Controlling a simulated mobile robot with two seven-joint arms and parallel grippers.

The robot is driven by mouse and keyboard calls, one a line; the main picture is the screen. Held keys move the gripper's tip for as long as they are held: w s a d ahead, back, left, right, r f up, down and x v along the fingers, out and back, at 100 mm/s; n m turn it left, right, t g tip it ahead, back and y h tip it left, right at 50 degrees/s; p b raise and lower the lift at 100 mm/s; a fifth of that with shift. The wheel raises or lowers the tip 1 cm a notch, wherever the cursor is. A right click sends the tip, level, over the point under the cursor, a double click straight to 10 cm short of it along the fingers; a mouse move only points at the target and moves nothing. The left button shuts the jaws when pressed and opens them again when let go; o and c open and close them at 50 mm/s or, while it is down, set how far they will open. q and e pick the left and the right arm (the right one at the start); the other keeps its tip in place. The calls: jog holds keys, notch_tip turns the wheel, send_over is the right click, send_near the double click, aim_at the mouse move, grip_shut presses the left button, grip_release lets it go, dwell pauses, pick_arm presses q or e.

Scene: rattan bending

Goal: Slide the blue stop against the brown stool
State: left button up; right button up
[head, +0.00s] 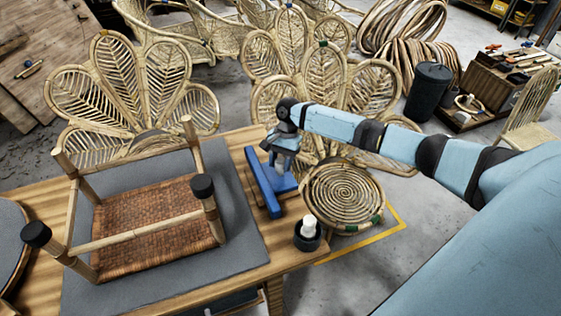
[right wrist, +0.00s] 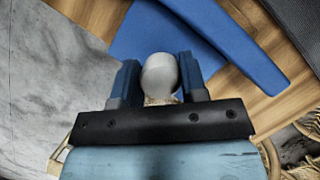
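The brown stool (head: 150,215) lies upside down on a grey mat on the table in the head view, woven seat down, legs up, dark caps on two legs. The blue stop (head: 264,183) is right of it, a long bar with a flat plate on its right side; a strip of mat separates it from the stool. The stop also shows in the right wrist view (right wrist: 222,38). My right gripper (head: 283,152) is over the plate, its fingers closed around the stop's pale round knob (right wrist: 160,76). My left gripper is out of view.
A black cup with a white-topped item (head: 307,233) stands near the table's right edge, in front of the stop. A coiled rattan disc (head: 342,192) and fan-shaped rattan chair backs are beyond the table. The mat (head: 234,238) between stool and stop is clear.

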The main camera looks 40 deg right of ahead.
aim_at(263, 178)
grip_shut()
jog(key=shift+a+r, duration=0.15)
jog(key=shift+a, duration=0.05)
jog(key=a+p, duration=0.3)
jog(key=w+a+p, duration=0.1)
jog(key=p, duration=0.1)
jog(key=shift+a+r, duration=0.2)
jog(key=shift+r, duration=0.15)
jog(key=a, duration=0.3)
jog(key=w+a+p, duration=0.1)
jog(key=a, duration=0.1)
jog(key=w+a+p, duration=0.1)
jog(key=a, duration=0.2)
jog(key=shift+w+a+f, duration=0.1)
jog(key=shift+a+f, duration=0.2)
jog(key=shift+f, duration=0.1)
jog(key=shift+a, duration=0.15)
jog(key=o, duration=0.8)
grip_release()
jog(key=shift+c, duration=0.2)
jog(key=shift+f, duration=0.1)
